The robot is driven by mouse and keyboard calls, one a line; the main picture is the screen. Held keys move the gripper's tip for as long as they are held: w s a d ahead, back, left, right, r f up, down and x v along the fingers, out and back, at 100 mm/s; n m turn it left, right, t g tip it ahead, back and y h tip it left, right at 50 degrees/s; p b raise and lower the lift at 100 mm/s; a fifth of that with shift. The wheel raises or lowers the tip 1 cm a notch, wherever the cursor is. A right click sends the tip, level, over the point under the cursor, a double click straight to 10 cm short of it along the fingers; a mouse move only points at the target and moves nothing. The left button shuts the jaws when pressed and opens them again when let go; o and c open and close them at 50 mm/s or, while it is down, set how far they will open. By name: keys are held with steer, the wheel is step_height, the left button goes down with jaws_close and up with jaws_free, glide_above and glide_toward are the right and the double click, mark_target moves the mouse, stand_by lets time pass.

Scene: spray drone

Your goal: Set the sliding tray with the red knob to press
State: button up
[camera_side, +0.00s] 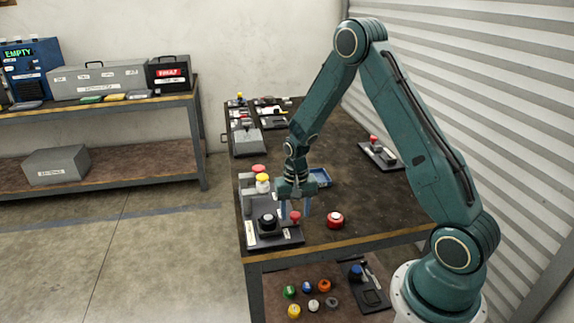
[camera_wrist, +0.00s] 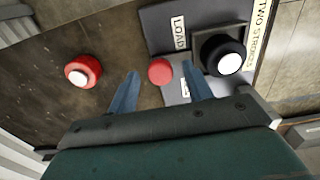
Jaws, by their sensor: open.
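The red knob (camera_side: 295,216) stands at the right end of a dark fixture (camera_side: 288,237) on the table's near left corner. My gripper (camera_side: 295,213) points down over it, open. In the wrist view the knob (camera_wrist: 160,71) shows between the two blue fingertips, with a gap on each side. Beside the knob, a black round piece with a white top (camera_wrist: 228,62) sits in a dark square frame (camera_wrist: 209,32), likely the tray. A "LOAD" label (camera_wrist: 179,34) lies near it. A second label (camera_wrist: 186,89) is mostly hidden behind a finger, so I cannot read it.
A red round piece with a white top (camera_side: 335,220) stands on the table right of the fixture. A "TWO STROKES" label (camera_wrist: 262,30) edges the fixture.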

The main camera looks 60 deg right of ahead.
jaws_close()
steer(key=shift+w+d, duration=0.1)
steer(key=w+d, duration=1.3)
stand_by(0.6)
steer(key=shift+r, duration=0.1)
steer(key=shift+c, duration=0.7)
jaws_free()
steer(key=shift+o, duration=0.7)
